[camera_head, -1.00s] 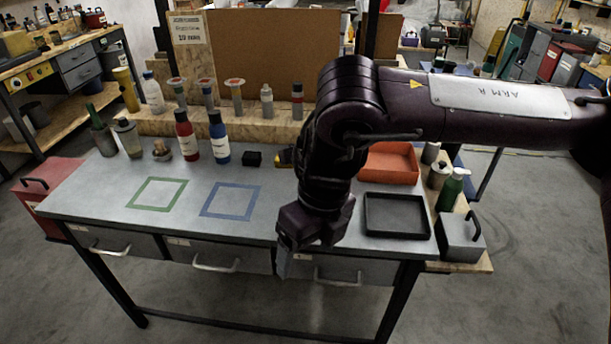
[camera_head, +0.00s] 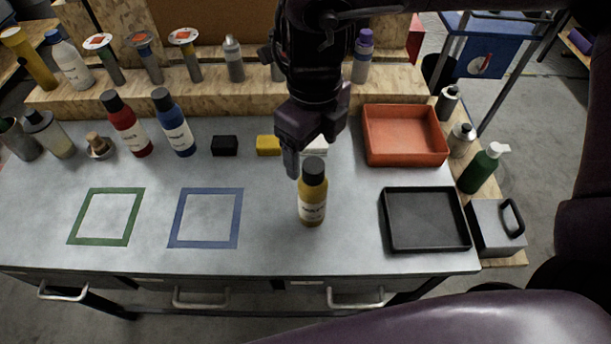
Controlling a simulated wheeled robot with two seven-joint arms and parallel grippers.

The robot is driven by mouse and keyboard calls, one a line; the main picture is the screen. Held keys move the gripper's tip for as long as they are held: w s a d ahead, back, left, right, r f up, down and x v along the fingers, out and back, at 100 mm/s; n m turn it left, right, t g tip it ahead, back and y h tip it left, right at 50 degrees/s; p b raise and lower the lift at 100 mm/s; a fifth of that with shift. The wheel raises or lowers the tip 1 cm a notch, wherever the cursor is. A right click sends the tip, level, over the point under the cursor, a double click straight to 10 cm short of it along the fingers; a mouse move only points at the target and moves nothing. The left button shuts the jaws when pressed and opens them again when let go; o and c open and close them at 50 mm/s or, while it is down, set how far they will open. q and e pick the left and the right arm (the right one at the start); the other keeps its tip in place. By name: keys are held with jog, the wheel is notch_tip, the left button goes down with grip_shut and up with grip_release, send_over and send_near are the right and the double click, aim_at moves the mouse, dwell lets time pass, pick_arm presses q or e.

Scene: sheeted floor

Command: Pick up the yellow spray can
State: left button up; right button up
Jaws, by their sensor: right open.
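The yellow spray can (camera_head: 312,207), with a black cap and a pale label, stands upright on the grey table (camera_head: 270,256), right of the blue square outline. My right gripper (camera_head: 303,156) hangs from above, just behind and above the can's cap. It is open and holds nothing; one finger shows clearly at its left. I cannot tell whether it touches the cap. My left gripper is not in view.
A black tray (camera_head: 425,246) and an orange bin (camera_head: 404,162) lie to the right. Red (camera_head: 133,137) and blue (camera_head: 178,136) bottles, a black block (camera_head: 225,146) and a yellow block (camera_head: 268,145) stand behind. Green (camera_head: 75,216) and blue (camera_head: 176,216) outlines are empty.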

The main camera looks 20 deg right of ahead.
aim_at(313, 164)
jog(key=shift+s+f, duration=0.25)
jog(key=shift+f, duration=0.75)
jog(key=shift+s+f, duration=0.1)
jog(key=shift+f, duration=0.25)
jog(key=f, duration=0.2)
jog(key=f+p, duration=0.1)
jog(key=f, duration=0.1)
jog(key=shift+w+d+f, duration=0.1)
jog(key=shift+w+f, duration=0.05)
jog(key=shift+w, duration=0.05)
jog(key=shift+f, duration=0.2)
jog(key=shift+c, duration=0.6)
jog(key=c, duration=0.5)
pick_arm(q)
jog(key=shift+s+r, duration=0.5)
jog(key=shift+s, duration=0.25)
pick_arm(e)
jog(key=c, duration=0.9)
